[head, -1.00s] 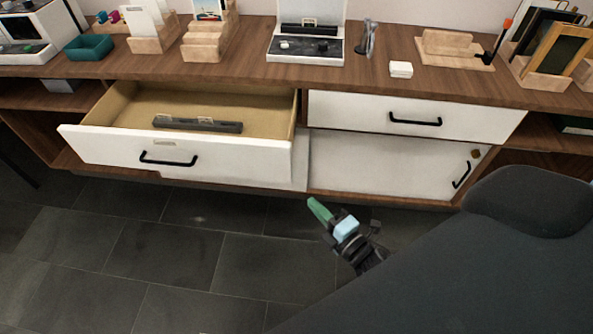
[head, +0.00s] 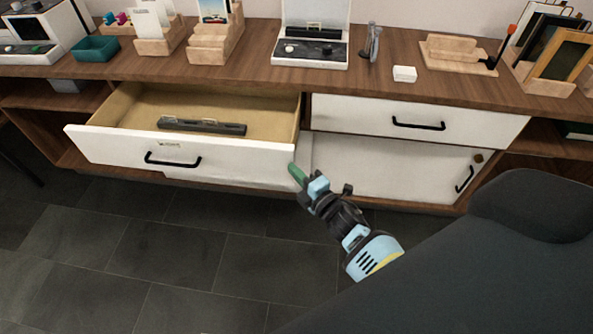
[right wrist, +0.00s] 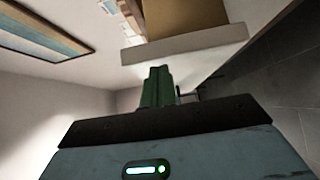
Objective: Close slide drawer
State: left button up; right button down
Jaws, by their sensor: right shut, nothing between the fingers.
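The slide drawer (head: 110,148) is pulled out at the left of the cabinet in the head view. It has a white front with a black handle (head: 172,161) and a tan inside holding a dark strip-like object (head: 202,125). My right gripper (head: 296,172), with green fingers, is shut and empty. It is close to the right end of the drawer front; I cannot tell whether it touches. In the right wrist view the green fingers (right wrist: 158,86) point toward the drawer's white front (right wrist: 190,44). My left gripper is not in view.
A shut white drawer (head: 470,124) and a sliding door (head: 390,166) are to the right. The wooden top (head: 270,80) carries a teal tray (head: 96,49), a white box (head: 404,74) and wooden stands. Dark floor tiles (head: 150,270) in front are clear.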

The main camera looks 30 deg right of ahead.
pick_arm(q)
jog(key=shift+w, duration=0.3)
pick_arm(e)
jog(key=shift+w+d, duration=0.1)
jog(key=shift+w+d, duration=0.1)
